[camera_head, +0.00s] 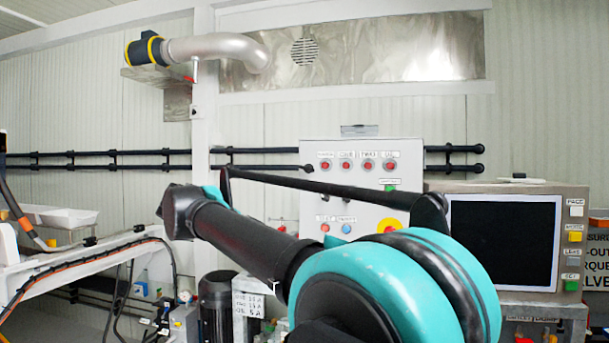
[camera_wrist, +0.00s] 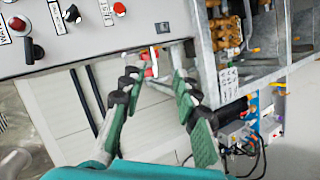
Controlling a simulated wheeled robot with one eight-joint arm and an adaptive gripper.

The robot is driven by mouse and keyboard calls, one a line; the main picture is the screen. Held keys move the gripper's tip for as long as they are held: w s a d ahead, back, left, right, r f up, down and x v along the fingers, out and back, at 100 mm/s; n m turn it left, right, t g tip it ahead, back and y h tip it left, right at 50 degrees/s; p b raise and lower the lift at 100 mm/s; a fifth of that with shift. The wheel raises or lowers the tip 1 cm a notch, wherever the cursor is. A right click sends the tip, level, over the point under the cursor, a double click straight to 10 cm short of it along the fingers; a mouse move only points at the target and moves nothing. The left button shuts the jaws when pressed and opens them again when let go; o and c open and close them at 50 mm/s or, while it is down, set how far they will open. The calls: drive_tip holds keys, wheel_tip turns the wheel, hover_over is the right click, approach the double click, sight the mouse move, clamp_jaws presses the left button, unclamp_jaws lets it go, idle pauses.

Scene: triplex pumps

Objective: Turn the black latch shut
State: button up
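My gripper (camera_wrist: 157,75) is open in the wrist view, its two green-and-black fingers spread apart. A small red-and-white part (camera_wrist: 148,62) shows between and just beyond the fingertips, below the grey panel's edge. I see no contact with it. On the grey panel (camera_wrist: 100,40) are a black knob (camera_wrist: 72,14) and a black handle (camera_wrist: 33,50), both away from the fingers to the upper left. I cannot tell which is the black latch. My arm hides the gripper in the head view.
In the head view, a white control box (camera_head: 360,185) with red buttons stands behind my arm. A black screen (camera_head: 502,241) is at right, a white frame with cables (camera_head: 90,262) at left. Brass fittings and a metal frame (camera_wrist: 207,60) lie close right of the fingers.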

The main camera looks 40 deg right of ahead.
wheel_tip(320, 180, up, 19)
drive_tip(key=s+d+h, duration=0.2)
drive_tip(key=h, duration=0.2)
approach(306, 168)
drive_tip(key=shift+t, duration=0.4)
drive_tip(key=x, duration=0.8)
drive_tip(key=shift+s+d+f, duration=0.1)
drive_tip(key=shift+d+f, duration=0.05)
drive_tip(key=shift+d, duration=0.05)
drive_tip(key=shift+c, duration=0.2)
clamp_jaws()
